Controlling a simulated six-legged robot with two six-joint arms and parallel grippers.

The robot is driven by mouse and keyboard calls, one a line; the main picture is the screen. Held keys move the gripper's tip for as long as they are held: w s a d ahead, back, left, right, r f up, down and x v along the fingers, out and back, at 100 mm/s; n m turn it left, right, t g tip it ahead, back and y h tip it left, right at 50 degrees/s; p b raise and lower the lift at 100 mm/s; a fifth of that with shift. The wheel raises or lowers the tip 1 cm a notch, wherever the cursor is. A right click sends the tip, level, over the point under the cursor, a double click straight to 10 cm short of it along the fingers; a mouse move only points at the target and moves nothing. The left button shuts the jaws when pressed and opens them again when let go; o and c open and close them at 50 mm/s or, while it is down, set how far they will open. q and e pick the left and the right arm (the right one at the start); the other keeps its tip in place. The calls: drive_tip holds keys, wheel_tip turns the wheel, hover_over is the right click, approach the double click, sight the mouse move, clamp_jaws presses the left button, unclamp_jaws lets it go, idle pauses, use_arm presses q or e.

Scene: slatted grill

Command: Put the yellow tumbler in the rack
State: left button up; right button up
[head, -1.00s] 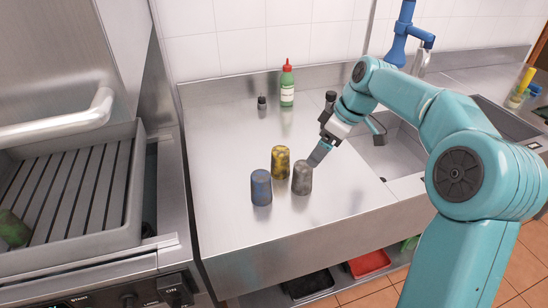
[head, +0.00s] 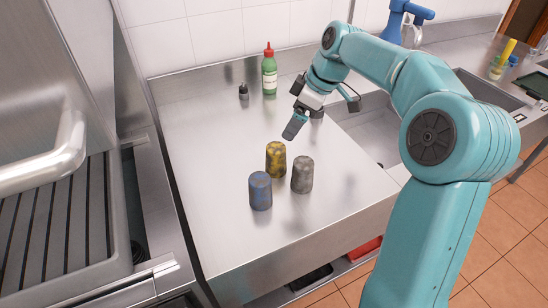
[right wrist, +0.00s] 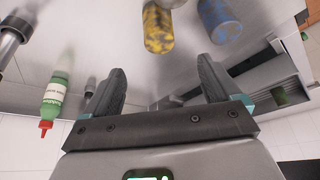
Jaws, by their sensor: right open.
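The yellow tumbler (head: 276,159), mottled with grey, stands on the steel counter, behind a blue tumbler (head: 260,190) and a grey tumbler (head: 302,174). My right gripper (head: 293,130) is just behind and above the yellow tumbler, apart from it, open and empty. In the right wrist view the yellow tumbler (right wrist: 158,28) shows beyond the gap between the open fingers (right wrist: 160,78). The blue tumbler (right wrist: 220,20) is to its right. The slatted rack (head: 45,215) is at the left, partly cut off by the picture edge. My left gripper is not in view.
A green bottle with a red cap (head: 269,72) and a small dark bottle (head: 244,91) stand at the back of the counter. A sink (head: 368,130) lies to the right. The front left counter is clear.

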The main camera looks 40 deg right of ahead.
sight(277, 147)
drive_tip(key=x, duration=0.8)
drive_tip(key=shift+w+a, duration=0.1)
drive_tip(key=shift+w, duration=0.15)
drive_tip(key=shift+s+f, duration=0.2)
drive_tip(key=shift+f, duration=0.3)
drive_tip(key=x, duration=0.2)
drive_tip(key=p+x, duration=0.1)
drive_tip(key=x, duration=0.1)
drive_tip(key=shift+w+a, duration=0.1)
drive_tip(key=shift+w, duration=0.35)
drive_tip(key=shift+f, duration=0.5)
drive_tip(key=shift+w+a+f, duration=0.1)
drive_tip(key=c, duration=1.1)
